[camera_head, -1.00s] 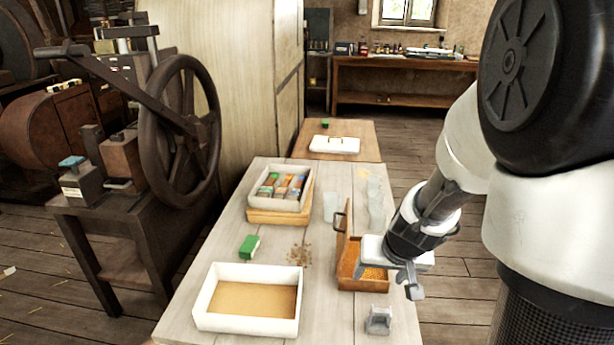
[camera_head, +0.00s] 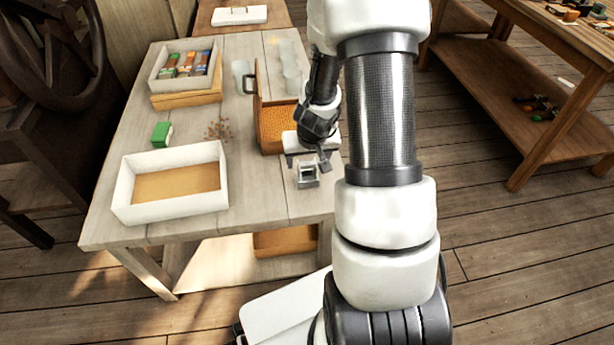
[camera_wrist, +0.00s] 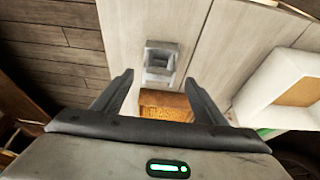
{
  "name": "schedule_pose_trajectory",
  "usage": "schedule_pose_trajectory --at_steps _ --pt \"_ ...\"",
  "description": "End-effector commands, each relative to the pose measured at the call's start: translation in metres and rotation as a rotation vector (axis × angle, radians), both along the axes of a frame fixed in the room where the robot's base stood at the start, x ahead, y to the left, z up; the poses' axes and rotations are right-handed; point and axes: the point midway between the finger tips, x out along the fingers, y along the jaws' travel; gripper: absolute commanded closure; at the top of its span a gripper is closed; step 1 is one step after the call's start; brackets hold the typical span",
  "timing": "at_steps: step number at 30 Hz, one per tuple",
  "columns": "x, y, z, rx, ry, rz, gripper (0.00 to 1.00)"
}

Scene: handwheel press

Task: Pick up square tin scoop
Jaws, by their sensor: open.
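The square tin scoop (camera_head: 307,175) is a small grey, box-like metal piece near the front right of the pale wooden table. In the wrist view the scoop (camera_wrist: 160,64) lies ahead of my fingertips, roughly centred between them. My gripper (camera_head: 308,157) is open, above the right side of the table, just behind the scoop in the head view. In the wrist view nothing is held between the fingers of my gripper (camera_wrist: 156,78). I cannot tell the exact height gap between fingers and scoop.
An orange-brown wooden box (camera_head: 271,127) with a raised lid stands just behind the scoop, partly under my gripper. A white tray (camera_head: 125,195) sits front left on the table (camera_head: 265,205). A green block (camera_head: 161,133) and a tray of tubes (camera_head: 157,72) lie farther back.

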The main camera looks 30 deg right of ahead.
Motion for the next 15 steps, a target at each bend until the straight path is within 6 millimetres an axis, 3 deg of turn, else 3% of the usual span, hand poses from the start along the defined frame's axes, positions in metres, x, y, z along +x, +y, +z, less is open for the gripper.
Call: schedule_pose_trajectory --at_steps 15 --pt "0.020 -0.008 -0.050 0.001 0.000 -0.001 0.34"
